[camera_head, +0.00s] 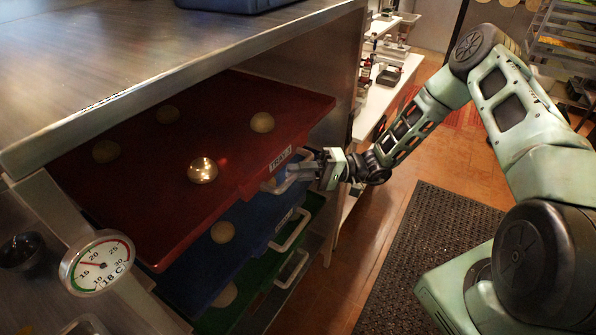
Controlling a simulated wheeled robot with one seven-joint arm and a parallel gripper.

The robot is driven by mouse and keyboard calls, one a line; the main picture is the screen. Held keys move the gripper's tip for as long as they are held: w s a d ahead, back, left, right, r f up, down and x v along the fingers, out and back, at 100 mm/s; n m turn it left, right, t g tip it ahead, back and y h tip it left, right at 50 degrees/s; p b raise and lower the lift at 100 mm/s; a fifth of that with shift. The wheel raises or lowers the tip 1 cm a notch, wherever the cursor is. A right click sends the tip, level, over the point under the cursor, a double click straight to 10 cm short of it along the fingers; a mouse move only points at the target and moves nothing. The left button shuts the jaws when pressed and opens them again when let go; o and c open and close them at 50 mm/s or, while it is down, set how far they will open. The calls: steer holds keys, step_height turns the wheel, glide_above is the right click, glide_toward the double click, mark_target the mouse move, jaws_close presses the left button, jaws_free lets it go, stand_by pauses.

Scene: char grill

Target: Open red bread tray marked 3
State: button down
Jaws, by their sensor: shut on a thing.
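The red bread tray (130,200) is the top tray in the metal cabinet, and several dough balls lie on it. Its front carries a white label (281,158) that reads "TRAY" with a number too small to read surely. A pale handle (272,186) is on its front, below the label. My gripper (302,170) reaches in from the right and is shut on this handle. The fingers partly hide the handle. The red tray sticks out over the blue tray (200,275) beneath it.
Below the blue tray is a green tray (258,312), each with a pale handle. The metal counter top (90,60) overhangs the trays. A round thermometer (97,263) is at the lower left. A dark floor mat (420,250) lies to the right, with open floor around it.

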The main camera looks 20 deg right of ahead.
steer(key=s+d+b, duration=0.1)
steer(key=s+d, duration=0.9)
steer(key=s, duration=0.4)
steer(key=s+d+b, duration=0.1)
steer(key=s+d, duration=1)
steer(key=s, duration=0.4)
steer(key=shift+s+d, duration=0.1)
steer(key=c, duration=1.4)
jaws_free()
steer(key=shift+o, duration=0.2)
steer(key=b+v, duration=0.7)
steer(key=v, duration=1)
steer(key=shift+d+b, duration=0.25)
steer(key=shift+b, duration=0.05)
steer(key=shift+r, duration=0.1)
